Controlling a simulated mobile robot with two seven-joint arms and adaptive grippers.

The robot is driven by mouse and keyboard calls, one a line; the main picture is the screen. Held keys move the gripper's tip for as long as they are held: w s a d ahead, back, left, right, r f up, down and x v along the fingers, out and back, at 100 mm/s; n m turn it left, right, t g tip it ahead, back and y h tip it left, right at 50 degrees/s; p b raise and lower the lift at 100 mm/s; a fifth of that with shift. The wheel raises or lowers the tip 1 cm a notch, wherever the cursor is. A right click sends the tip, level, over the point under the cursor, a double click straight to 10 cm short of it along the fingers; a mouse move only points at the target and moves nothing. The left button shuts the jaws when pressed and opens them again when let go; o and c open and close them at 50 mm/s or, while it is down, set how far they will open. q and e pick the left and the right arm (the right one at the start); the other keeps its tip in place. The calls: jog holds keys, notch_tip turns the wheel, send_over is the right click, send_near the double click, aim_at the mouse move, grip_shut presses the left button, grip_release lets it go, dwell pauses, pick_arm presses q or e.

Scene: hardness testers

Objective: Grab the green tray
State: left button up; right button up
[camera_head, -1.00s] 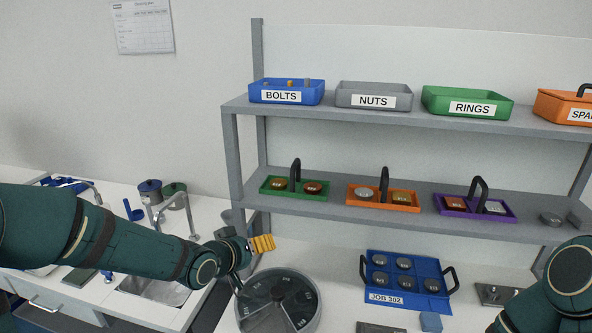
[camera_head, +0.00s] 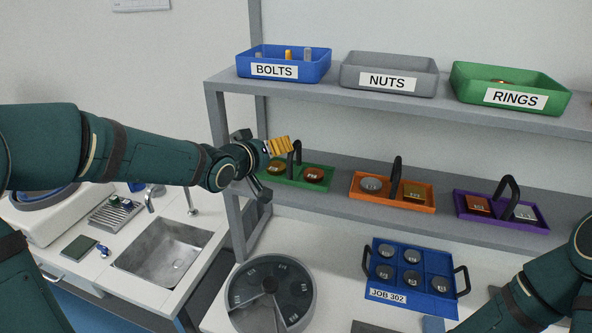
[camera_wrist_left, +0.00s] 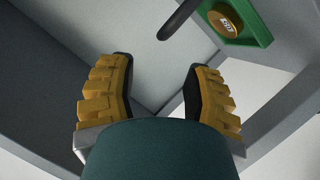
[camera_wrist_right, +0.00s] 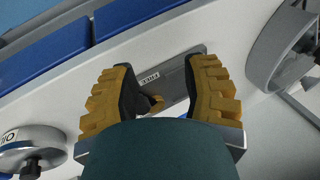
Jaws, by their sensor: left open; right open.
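The small green tray (camera_head: 324,184) stands on the middle shelf at its left end. It has a black upright handle (camera_head: 298,152) and holds two round discs, one gold and one reddish. My left gripper (camera_head: 279,147) is in front of the tray's left part and hides some of it. In the left wrist view the left gripper (camera_wrist_left: 160,66) is open and empty. There a corner of the green tray (camera_wrist_left: 262,32) shows at upper right, and the handle (camera_wrist_left: 172,28) lies beyond the fingertips. My right gripper (camera_wrist_right: 158,78) is open and empty in the right wrist view.
Orange (camera_head: 385,201) and purple (camera_head: 520,224) trays stand right of the green one. Above are bins, including a green RINGS bin (camera_head: 470,92). A shelf post (camera_head: 228,170) is close to my left gripper. Below are a round dial container (camera_head: 240,315) and a blue JOB 302 tray (camera_head: 415,308).

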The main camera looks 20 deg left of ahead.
aim_at(295, 144)
pick_arm(q)
jog(key=x, duration=0.5)
jog(key=shift+d+f, duration=0.1)
jog(key=x, duration=0.5)
jog(key=shift+f, duration=0.3)
grip_shut()
jog(key=shift+r, duration=0.1)
